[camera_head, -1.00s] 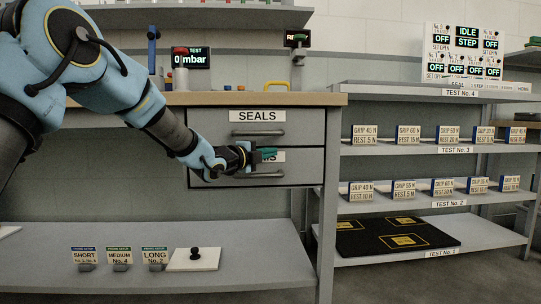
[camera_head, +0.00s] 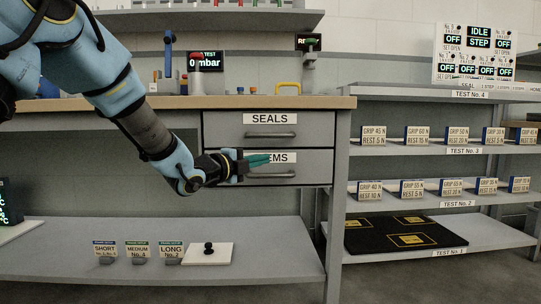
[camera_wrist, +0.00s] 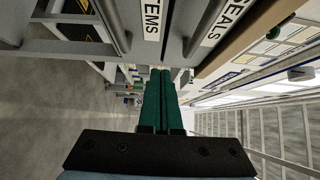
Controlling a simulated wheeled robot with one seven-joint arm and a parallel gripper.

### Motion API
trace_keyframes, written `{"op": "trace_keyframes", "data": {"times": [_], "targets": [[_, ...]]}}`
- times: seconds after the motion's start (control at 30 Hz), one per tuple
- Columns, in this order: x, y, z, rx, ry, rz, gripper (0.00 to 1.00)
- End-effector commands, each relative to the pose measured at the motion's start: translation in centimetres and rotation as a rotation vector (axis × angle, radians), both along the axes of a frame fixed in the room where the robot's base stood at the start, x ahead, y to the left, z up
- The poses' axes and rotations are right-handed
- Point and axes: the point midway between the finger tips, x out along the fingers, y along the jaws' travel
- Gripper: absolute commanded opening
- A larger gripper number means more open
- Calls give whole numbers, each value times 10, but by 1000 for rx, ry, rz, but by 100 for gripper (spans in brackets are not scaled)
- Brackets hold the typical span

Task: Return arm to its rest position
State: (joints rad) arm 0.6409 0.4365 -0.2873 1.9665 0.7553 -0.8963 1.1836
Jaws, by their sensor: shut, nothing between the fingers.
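My gripper (camera_head: 258,161) is in front of the lower drawer (camera_head: 310,168), whose label it partly covers so that only "EMS" shows. Its green fingers are together and hold nothing. In the wrist view the two fingers (camera_wrist: 160,100) lie side by side, pointing away along the drawer fronts. The lower drawer's handle (camera_head: 272,180) and the "SEALS" drawer (camera_head: 225,127) above it show, both drawers shut. I cannot tell from these views whether the gripper touches the drawer front. My arm reaches down from the upper left.
The workbench top (camera_head: 130,104) is above the gripper. On the low shelf (camera_head: 60,265) are several small labelled signs and a white plate (camera_head: 222,259) with a black knob. A grey rack (camera_head: 400,95) with labelled blocks and a black mat (camera_head: 370,238) stands at right.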

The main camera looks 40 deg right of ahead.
Motion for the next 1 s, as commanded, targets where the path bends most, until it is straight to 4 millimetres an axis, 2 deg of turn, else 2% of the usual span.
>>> {"op": "trace_keyframes", "data": {"times": [0.37, 0.47, 0.53, 0.67, 0.77, 0.8, 0.87, 0.9, 0.97, 1.0], "targets": [[2, 10, 0, 6, 9, 11, 0], [22, 26, -5, 45, 69, 77, 0], [46, 49, -12, 92, 154, 168, 0], [97, 119, -34, 185, 390, 417, 0], [125, 184, -53, 230, 597, 628, 0], [133, 212, -60, 239, 681, 715, 0], [139, 254, -71, 245, 809, 846, 0], [141, 283, -77, 244, 896, 935, 0], [138, 326, -87, 234, 1031, 1070, 0], [133, 354, -93, 221, 1122, 1163, 0]]}}
